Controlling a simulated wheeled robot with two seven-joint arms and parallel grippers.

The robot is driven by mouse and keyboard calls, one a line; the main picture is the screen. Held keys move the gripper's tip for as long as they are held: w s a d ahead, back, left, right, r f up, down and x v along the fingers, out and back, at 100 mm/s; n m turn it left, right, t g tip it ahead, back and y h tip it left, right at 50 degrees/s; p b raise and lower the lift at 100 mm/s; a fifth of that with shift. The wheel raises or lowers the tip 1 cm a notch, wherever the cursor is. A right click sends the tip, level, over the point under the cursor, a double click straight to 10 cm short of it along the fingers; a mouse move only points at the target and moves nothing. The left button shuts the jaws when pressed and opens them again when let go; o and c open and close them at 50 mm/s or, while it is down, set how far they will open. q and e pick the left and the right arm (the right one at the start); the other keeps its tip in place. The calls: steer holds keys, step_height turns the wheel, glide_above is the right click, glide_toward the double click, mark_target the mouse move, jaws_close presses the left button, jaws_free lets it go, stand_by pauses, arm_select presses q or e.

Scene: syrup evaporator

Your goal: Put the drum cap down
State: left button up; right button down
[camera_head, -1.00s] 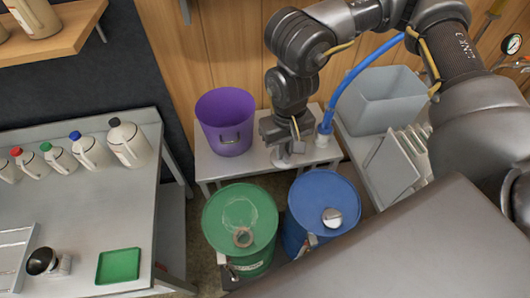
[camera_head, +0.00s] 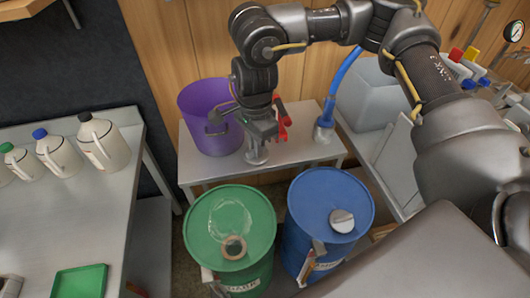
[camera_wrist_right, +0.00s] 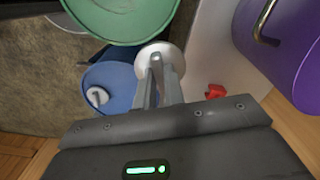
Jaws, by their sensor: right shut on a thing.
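My right gripper (camera_head: 258,143) points down over the small grey table between the purple bucket and the blue hose. It is shut on the drum cap (camera_head: 257,157), a pale round disc with an upright grip. In the right wrist view the cap (camera_wrist_right: 171,50) shows at the fingertips (camera_wrist_right: 157,68). I cannot tell whether the cap touches the tabletop. The green drum (camera_head: 212,235) stands in front of the table with an uncovered, copper-coloured ring opening (camera_head: 233,247) in its lid. My left gripper is not in view.
A purple bucket (camera_head: 200,110) stands close left of the gripper. A red object (camera_head: 282,120) is just right of it. A blue hose end (camera_head: 324,130) stands farther right. The blue drum (camera_head: 310,200) has a silver cap (camera_head: 342,221). The tabletop's front (camera_head: 215,172) is clear.

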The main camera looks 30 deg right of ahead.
steer(key=w+d+f, duration=0.2)
steer(key=w+f, duration=0.1)
steer(key=w+d+f, duration=0.3)
steer(key=w, duration=0.1)
steer(key=w+d+f, duration=0.3)
steer(key=shift+w+f, duration=0.15)
steer(key=shift+w, duration=0.2)
steer(key=shift+w+d+f, duration=0.1)
steer(key=shift+f, duration=0.15)
step_height(320, 180, down, 3)
steer(key=shift+w, duration=0.1)
steer(key=shift+f, duration=0.3)
steer(key=c, duration=1.5)
jaws_free()
steer(key=shift+r, duration=0.1)
steer(key=shift+c, duration=0.2)
steer(key=shift+o, duration=0.3)
steer(key=shift+r+p, duration=0.25)
steer(key=shift+p, duration=0.1)
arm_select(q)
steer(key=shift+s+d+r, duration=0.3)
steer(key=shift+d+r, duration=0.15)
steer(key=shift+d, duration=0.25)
arm_select(e)
step_height(320, 180, up, 12)
